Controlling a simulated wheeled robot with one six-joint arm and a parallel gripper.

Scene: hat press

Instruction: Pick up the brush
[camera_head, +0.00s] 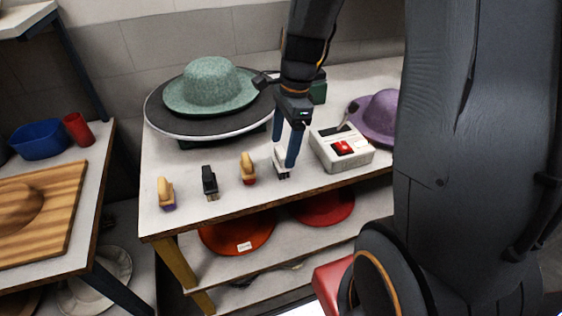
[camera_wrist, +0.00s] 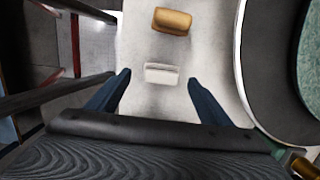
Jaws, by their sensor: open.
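Several small brushes stand in a row along the front of the table (camera_head: 190,225): a tan one with a purple base (camera_head: 167,193), a black one (camera_head: 209,182), a tan one with a red base (camera_head: 248,169) and a white one (camera_head: 282,171). My gripper (camera_head: 284,154) points down at the white brush, its blue fingers open. In the wrist view the white brush (camera_wrist: 161,74) lies between the open fingertips (camera_wrist: 160,78), with gaps at both sides. The tan brush (camera_wrist: 172,20) is beyond it. In the head view, the fingers partly hide the white brush.
A green hat (camera_head: 210,85) sits on a dark round plate (camera_head: 160,117) behind the brushes. A white control box with a red switch (camera_head: 342,148) stands right of my gripper, near a purple hat (camera_head: 381,117). Orange (camera_head: 237,234) and red hats (camera_head: 325,207) are on the lower shelf.

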